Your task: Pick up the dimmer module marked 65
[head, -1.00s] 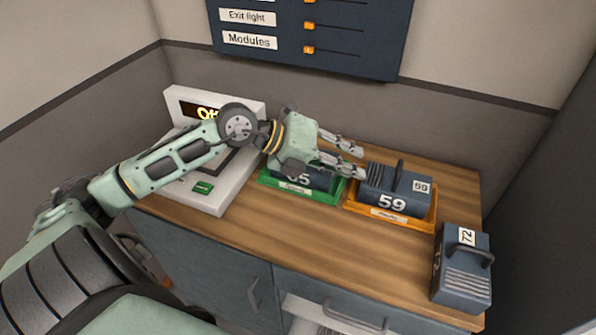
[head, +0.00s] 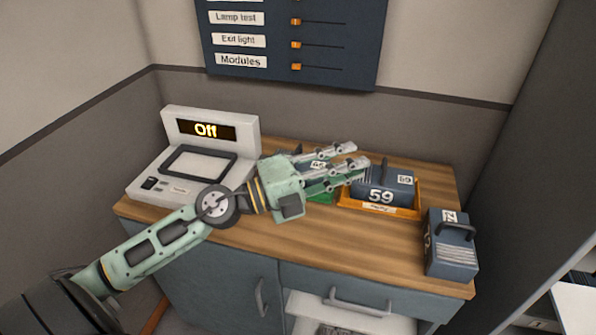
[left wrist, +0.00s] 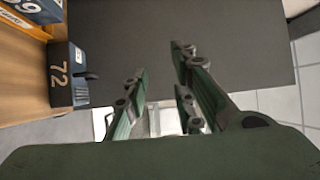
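The dark blue dimmer module (head: 318,165) I take to be 65 sits in a green tray (head: 320,198), left of module 59. It is mostly hidden behind my left gripper; only a small white label and a bit of casing show, and the digits are hard to read now. My left gripper (head: 360,156) is open, fingers apart and pointing right, passing in front of that module toward module 59. In the left wrist view the open fingers (left wrist: 158,72) have nothing between them. I cannot tell its height above the modules. My right gripper is not in view.
Module 59 (head: 381,196) sits in an orange tray (head: 378,210). Module 72 (head: 450,256) stands at the counter's right end. A fader panel (head: 340,25) hangs above. The front of the wooden counter (head: 330,240) is clear.

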